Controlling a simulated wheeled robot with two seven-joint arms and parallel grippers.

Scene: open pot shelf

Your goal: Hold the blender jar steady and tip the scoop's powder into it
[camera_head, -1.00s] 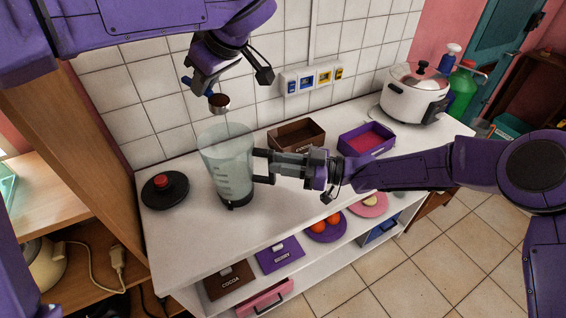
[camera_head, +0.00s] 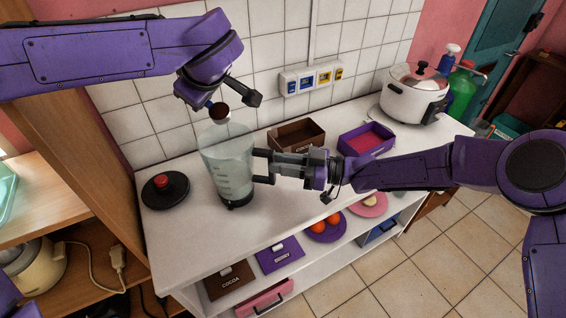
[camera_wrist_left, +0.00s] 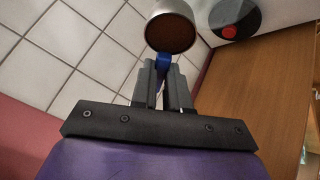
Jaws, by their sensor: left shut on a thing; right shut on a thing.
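The clear blender jar (camera_head: 228,165) stands upright on the white counter on its dark base. My right gripper (camera_head: 272,166) is shut on the jar's black handle (camera_head: 262,153), at the jar's right side. The scoop (camera_head: 220,112) is just above the jar's mouth and shows a brown face. In the left wrist view, the scoop's round metal cup (camera_wrist_left: 171,28) is filled with brown powder. My left gripper (camera_wrist_left: 163,80) is shut on its blue handle (camera_wrist_left: 163,66). In the head view the left gripper (camera_head: 207,104) partly hides the handle. No powder shows clearly inside the jar.
A black lid with red knob (camera_head: 165,189) lies left of the jar. An open brown box (camera_head: 297,134) and a purple box (camera_head: 366,139) stand behind the right gripper. A white cooker (camera_head: 414,95) is farther right. The tiled wall (camera_head: 150,110) is close behind.

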